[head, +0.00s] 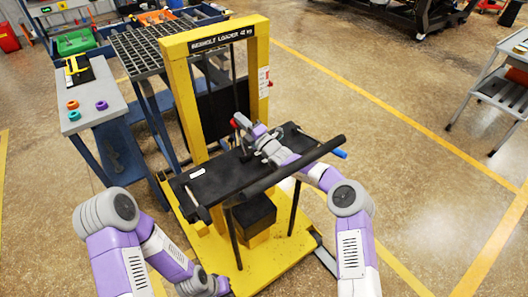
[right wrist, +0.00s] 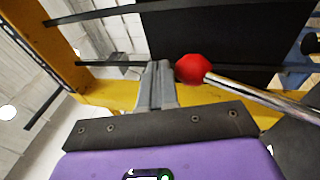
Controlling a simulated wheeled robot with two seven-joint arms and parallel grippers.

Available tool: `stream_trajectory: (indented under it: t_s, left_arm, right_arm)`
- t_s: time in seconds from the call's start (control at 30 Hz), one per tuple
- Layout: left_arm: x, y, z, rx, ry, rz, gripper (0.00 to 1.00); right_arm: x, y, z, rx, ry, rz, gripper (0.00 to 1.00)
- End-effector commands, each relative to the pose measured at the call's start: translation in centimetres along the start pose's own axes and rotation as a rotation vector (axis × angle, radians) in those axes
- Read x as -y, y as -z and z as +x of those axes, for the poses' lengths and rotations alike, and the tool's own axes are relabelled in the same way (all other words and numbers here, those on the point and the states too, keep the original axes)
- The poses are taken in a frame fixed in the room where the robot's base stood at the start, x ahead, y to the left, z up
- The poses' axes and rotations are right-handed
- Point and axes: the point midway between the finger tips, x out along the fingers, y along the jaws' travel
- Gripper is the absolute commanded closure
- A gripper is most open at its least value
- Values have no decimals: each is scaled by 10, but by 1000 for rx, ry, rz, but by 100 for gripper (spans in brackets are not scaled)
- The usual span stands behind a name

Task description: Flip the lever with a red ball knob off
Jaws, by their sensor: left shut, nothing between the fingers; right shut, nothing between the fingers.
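The red ball knob (right wrist: 192,68) sits on the end of a metal lever rod (right wrist: 255,92) that runs to the right in the right wrist view. In the head view the knob (head: 234,123) shows small at the yellow loader's mast, above the black platform. My right gripper (right wrist: 159,68) is shut and empty, its fingertips just left of the knob; I cannot tell whether they touch it. In the head view my right gripper (head: 241,122) reaches over the platform. My left gripper (head: 222,286) is low at the bottom edge, shut and away from the lever.
The yellow loader (head: 260,60) has a black platform (head: 235,175) with a thick dark bar along its front. A grey side table (head: 97,112) with coloured rings stands at left. A grey cart (head: 500,90) is at far right. Floor right of the loader is clear.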

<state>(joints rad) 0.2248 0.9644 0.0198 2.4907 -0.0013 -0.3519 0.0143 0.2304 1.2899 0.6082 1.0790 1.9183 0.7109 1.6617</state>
Motion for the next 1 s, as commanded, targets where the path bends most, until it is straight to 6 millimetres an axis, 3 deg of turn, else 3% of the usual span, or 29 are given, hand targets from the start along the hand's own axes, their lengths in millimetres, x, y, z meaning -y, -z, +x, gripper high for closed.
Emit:
stream_trajectory:
  t_s: [0.27, 0.73, 1.0]
  left_arm:
    - [-1, 0, -2, 0, 0, 0, 100]
    - [-6, -1, -15, 0, 0, 0, 100]
    - [-6, -1, -17, 0, 0, 0, 100]
  right_arm:
    - [0, 0, -4, 0, 1, 1, 100]
    - [-1, -1, -64, 1, 2, 1, 100]
    - [0, 0, -76, 0, -1, 0, 100]
